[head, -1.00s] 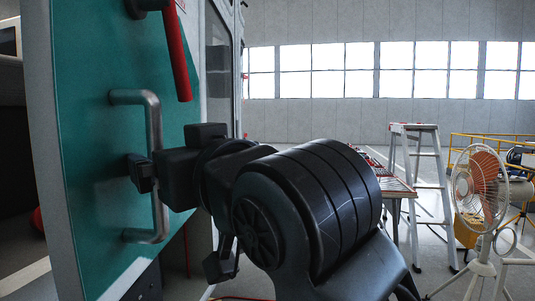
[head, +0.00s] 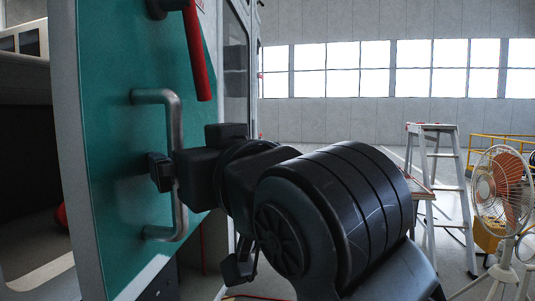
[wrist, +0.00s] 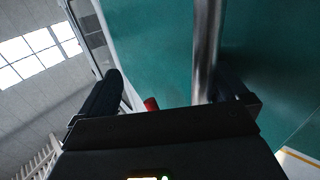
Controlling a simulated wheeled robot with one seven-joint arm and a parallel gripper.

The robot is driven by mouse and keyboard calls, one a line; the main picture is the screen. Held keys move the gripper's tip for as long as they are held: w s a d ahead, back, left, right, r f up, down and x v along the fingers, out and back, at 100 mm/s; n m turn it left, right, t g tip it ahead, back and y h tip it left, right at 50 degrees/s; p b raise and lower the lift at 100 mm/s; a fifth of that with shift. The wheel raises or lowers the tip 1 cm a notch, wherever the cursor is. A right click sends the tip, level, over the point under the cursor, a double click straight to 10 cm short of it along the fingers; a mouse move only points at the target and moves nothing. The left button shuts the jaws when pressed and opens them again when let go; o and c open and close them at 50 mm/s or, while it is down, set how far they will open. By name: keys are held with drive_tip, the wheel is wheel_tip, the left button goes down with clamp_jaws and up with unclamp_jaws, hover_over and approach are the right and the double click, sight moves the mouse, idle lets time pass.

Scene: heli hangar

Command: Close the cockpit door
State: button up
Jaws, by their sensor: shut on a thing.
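The cockpit door (head: 110,130) stands at the left in the head view, its teal inner face toward me and its grey edge upright. A metal bar handle (head: 175,112) is fixed on it, with a red lever (head: 196,55) above. My gripper (head: 165,171) is at the handle's upright bar, shut on it. In the wrist view the handle (wrist: 206,45) passes between the fingers of my gripper (wrist: 170,88), close to the right finger. The exact finger contact is partly hidden.
The aircraft body with a window (head: 235,60) is just right of the door. A stepladder (head: 445,180) and an orange-bladed fan (head: 502,185) stand to the right. A yellow railing (head: 490,140) is behind the fan. Some open floor shows around the ladder.

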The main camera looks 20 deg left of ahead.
drive_tip(key=shift+s+a+n+g, duration=0.3)
drive_tip(key=shift+s+a, duration=0.2)
drive_tip(key=shift+a, duration=0.05)
drive_tip(key=shift+s+d+f, duration=0.1)
drive_tip(key=shift+s+d, duration=0.1)
drive_tip(key=shift+s, duration=0.4)
drive_tip(key=c, duration=0.6)
drive_tip(key=s+d, duration=0.1)
drive_tip(key=s+d+p, duration=0.1)
drive_tip(key=s, duration=0.1)
drive_tip(key=s+d, duration=0.1)
drive_tip(key=s, duration=0.1)
drive_tip(key=shift+s+f, duration=0.1)
drive_tip(key=shift+f, duration=0.2)
drive_tip(key=shift+r+p, duration=0.1)
drive_tip(key=shift+p, duration=0.2)
drive_tip(key=shift+d, duration=0.1)
